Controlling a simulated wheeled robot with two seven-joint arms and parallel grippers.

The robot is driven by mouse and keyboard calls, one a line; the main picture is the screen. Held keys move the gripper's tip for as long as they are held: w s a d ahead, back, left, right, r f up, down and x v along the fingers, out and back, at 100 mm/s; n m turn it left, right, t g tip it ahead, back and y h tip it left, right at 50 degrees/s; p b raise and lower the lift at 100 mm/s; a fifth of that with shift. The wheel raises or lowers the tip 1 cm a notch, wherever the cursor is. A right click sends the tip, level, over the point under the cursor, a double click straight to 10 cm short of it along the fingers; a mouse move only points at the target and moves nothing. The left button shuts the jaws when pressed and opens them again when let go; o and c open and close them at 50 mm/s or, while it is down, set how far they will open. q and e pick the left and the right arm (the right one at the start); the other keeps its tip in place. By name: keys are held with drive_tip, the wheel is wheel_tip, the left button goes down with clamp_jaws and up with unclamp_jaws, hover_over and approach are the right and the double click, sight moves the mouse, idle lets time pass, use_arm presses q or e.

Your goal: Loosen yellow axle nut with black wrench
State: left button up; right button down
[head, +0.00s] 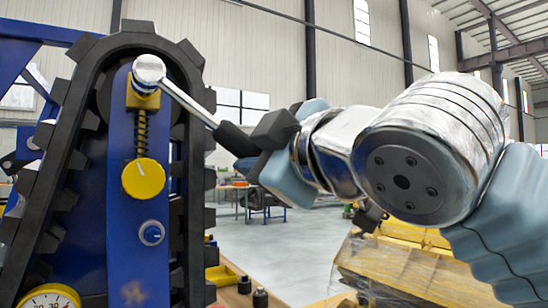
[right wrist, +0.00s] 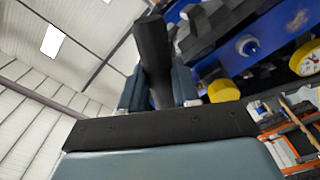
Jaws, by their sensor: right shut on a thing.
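The wrench has a round silver head (head: 149,69), a silver shank and a black handle (head: 229,137). Its head lies over the top of a yellow part (head: 142,99) on the blue track frame, which looks like the axle nut; the head hides some of it, so I cannot tell how they fit. My right gripper (head: 262,138) is shut on the black handle, right of the track. In the right wrist view the handle (right wrist: 153,62) stands between my gripper's fingers (right wrist: 157,92). My left gripper is not in view.
A black toothed track (head: 190,140) wraps the blue frame (head: 122,220). Below the spring are a yellow disc (head: 143,178), a blue knob (head: 151,233) and a yellow-rimmed gauge (head: 48,300). A wrapped yellow load (head: 400,268) stands at lower right. Open floor lies between.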

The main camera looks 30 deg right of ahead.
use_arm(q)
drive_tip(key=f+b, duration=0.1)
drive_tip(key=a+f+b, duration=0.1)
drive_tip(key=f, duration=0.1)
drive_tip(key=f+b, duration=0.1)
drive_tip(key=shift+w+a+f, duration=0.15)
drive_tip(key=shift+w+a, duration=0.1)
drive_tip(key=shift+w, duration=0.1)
use_arm(e)
drive_tip(key=a+f+m, duration=0.5)
drive_tip(key=a+m, duration=0.1)
drive_tip(key=shift+a+f+m, duration=0.25)
drive_tip(key=shift+a+m, duration=0.05)
drive_tip(key=shift+m, duration=0.1)
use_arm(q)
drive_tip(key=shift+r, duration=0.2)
use_arm(e)
drive_tip(key=shift+w, duration=0.25)
use_arm(q)
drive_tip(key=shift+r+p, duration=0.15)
drive_tip(key=shift+p, duration=0.15)
use_arm(e)
drive_tip(key=shift+r, duration=0.15)
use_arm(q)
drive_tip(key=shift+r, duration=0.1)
use_arm(e)
drive_tip(key=shift+w, duration=0.3)
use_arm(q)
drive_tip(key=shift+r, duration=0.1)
